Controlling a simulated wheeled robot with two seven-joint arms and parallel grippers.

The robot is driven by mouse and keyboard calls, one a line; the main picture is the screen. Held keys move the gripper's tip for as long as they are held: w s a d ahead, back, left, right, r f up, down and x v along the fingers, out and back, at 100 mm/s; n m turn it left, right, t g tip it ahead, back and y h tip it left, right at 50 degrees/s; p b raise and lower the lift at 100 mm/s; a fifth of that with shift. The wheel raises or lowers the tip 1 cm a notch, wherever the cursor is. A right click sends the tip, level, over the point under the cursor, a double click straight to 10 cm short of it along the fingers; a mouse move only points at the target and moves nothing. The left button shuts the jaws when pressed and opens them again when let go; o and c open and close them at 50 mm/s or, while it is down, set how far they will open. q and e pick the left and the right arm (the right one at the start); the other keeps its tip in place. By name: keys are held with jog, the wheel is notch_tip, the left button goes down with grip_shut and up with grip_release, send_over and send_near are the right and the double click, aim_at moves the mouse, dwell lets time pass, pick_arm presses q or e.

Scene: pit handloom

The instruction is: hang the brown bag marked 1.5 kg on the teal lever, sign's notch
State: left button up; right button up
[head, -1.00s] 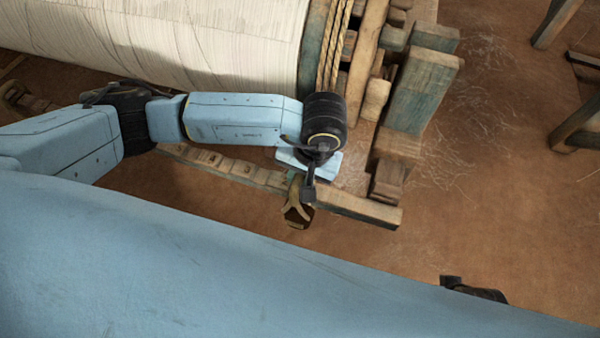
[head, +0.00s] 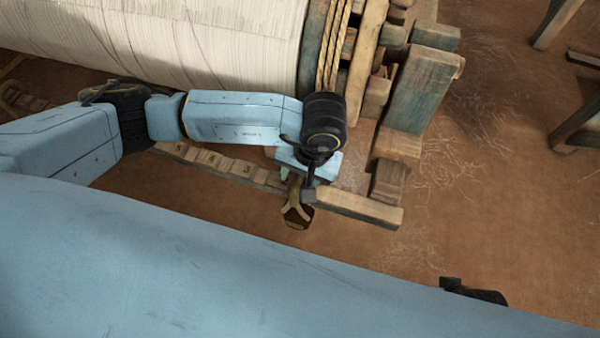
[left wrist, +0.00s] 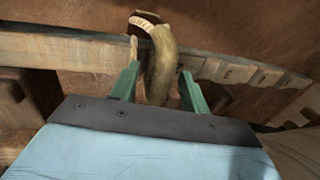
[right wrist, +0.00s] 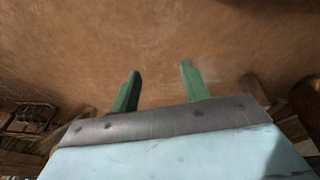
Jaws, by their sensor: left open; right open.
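The brown bag (head: 298,217) hangs at the near side of a notched wooden lever (head: 350,206), its tan strap (left wrist: 162,62) up against the lever. Its weight mark is not readable. The lever is mostly bare wood, with numbered notches along its left part in the head view; it crosses the left wrist view (left wrist: 60,50). My left gripper (left wrist: 158,80) is open, a green finger on each side of the strap. In the head view it (head: 297,183) is partly hidden by my wrist. The exact notch under the strap is hidden. My right gripper (right wrist: 160,75) is open and empty above the floor.
The loom's cream warp roll (head: 150,35) and ropes (head: 333,45) lie behind my left arm. A wooden post (head: 420,90) and frame blocks stand right of the wrist. Wooden legs (head: 555,20) stand at far right. The brown floor between is open.

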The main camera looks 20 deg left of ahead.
pick_arm(q)
jog(key=shift+s+f, duration=0.1)
jog(key=shift+f, duration=0.05)
notch_tip(320, 180, up, 13)
jog(key=d+p, duration=0.2)
jog(key=p, duration=0.1)
jog(key=shift+d+r, duration=0.2)
jog(key=shift+d, duration=0.15)
pick_arm(e)
jog(key=shift+g, duration=0.3)
jog(key=d+f, duration=0.1)
jog(key=s+d+f, duration=0.1)
jog(key=f, duration=0.1)
jog(key=d+f, duration=0.1)
jog(key=shift+s+f, duration=0.25)
jog(key=shift+s, duration=0.05)
